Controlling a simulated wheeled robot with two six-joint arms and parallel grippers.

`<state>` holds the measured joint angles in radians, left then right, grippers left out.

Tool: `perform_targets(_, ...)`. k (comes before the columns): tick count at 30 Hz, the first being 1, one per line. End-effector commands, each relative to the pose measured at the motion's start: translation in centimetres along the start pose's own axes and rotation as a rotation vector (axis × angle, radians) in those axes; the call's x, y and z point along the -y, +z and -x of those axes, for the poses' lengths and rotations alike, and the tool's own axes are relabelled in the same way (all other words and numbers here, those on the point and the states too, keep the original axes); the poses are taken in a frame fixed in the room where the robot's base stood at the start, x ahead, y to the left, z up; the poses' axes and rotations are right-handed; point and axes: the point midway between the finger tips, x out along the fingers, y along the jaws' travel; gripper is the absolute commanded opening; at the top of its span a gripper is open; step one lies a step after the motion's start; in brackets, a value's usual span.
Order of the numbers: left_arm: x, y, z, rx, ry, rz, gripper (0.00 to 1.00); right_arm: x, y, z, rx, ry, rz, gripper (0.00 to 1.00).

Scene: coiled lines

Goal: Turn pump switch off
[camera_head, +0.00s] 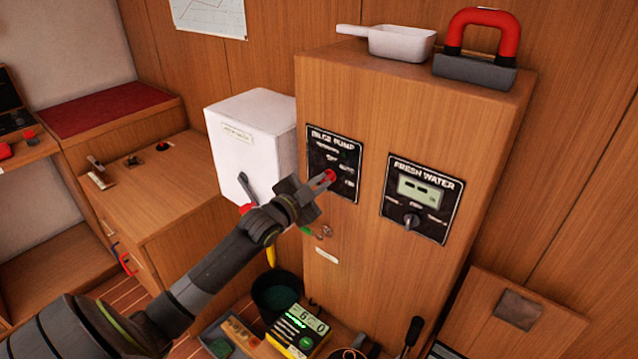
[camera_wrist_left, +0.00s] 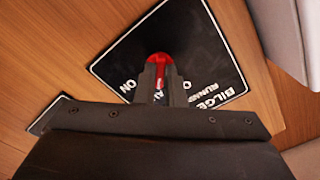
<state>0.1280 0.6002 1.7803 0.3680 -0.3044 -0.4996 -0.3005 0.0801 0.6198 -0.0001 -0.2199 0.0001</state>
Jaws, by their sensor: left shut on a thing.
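The black bilge pump panel (camera_head: 346,150) is on the front of the wooden cabinet, and its red switch knob (camera_head: 330,174) shows at the tip of my left gripper (camera_head: 322,182). The left wrist view shows the panel (camera_wrist_left: 205,45) turned, with the red knob (camera_wrist_left: 158,62) between the fingers of my left gripper (camera_wrist_left: 158,80). The gripper is shut on the knob. The fingers hide part of the panel's lettering, and I cannot tell which mark the knob points to. My right gripper is not in view.
The fresh water panel (camera_head: 421,198) with its own knob is to the right. A white box (camera_head: 252,135) stands close left of the cabinet. A white scoop (camera_head: 400,42) and a red-handled tool (camera_head: 476,68) lie on top. A dark bucket (camera_head: 277,294) and a yellow meter (camera_head: 297,330) are below.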

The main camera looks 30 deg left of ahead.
Motion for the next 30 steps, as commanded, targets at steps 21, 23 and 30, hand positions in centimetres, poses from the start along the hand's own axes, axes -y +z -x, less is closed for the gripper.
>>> perform_targets(21,0.0,-0.1,0.0,0.003,0.001,0.538,0.00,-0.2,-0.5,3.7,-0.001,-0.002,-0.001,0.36)
perform_targets(23,0.0,-0.1,0.0,0.002,0.001,0.579,0.00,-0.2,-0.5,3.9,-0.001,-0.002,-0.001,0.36)
perform_targets(30,-0.1,-0.1,0.0,0.002,0.001,0.702,0.00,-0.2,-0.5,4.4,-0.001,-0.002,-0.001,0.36)
